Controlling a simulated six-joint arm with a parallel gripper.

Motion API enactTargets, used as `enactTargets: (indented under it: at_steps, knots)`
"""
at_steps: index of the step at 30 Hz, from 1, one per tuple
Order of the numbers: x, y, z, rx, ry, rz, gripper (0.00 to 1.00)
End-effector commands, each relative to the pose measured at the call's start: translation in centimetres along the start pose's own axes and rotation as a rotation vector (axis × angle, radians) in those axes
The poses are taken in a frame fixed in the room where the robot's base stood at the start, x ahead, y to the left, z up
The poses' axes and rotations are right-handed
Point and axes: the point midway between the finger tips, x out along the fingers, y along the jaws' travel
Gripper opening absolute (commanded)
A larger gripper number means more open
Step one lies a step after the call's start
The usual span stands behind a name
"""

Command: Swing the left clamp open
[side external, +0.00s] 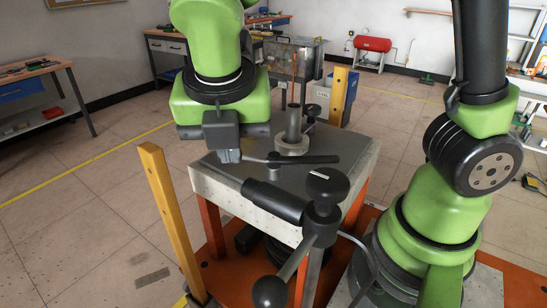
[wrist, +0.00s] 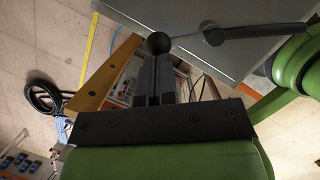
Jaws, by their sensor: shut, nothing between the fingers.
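My gripper (side external: 230,156) points down at the left edge of the grey heater table, its fingers together and empty. In the wrist view the fingers (wrist: 157,82) lie side by side, with their tips at the dark ball (wrist: 158,43) on the end of a clamp lever. The clamp's hub (wrist: 213,34) and black handle (wrist: 265,31) extend right over the tabletop. In the side view this clamp (side external: 273,161) has its handle (side external: 310,160) lying across the table; its ball end is hidden by my gripper. Whether ball and fingertips touch is unclear. A second dark clamp (side external: 310,113) stands farther back.
A grey ring with an upright post (side external: 291,146) stands on the table behind the near clamp. A dark handwheel with knobs (side external: 322,208) sticks out in front. Yellow posts (side external: 165,215) and (side external: 338,97) stand beside the table. Open floor lies to the left.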

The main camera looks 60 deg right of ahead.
Motion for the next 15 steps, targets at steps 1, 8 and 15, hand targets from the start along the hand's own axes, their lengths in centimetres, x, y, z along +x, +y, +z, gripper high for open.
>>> enactTargets:
  at_steps: [1, 8, 15]
  knots:
    - [0.36, -0.32, -0.05, 0.022, 0.005, -0.027, 0.0]
    - [0.48, -0.21, 0.29, 0.082, 0.005, -0.046, 0.0]
    - [0.51, -0.15, 0.44, 0.109, 0.005, -0.054, 0.0]
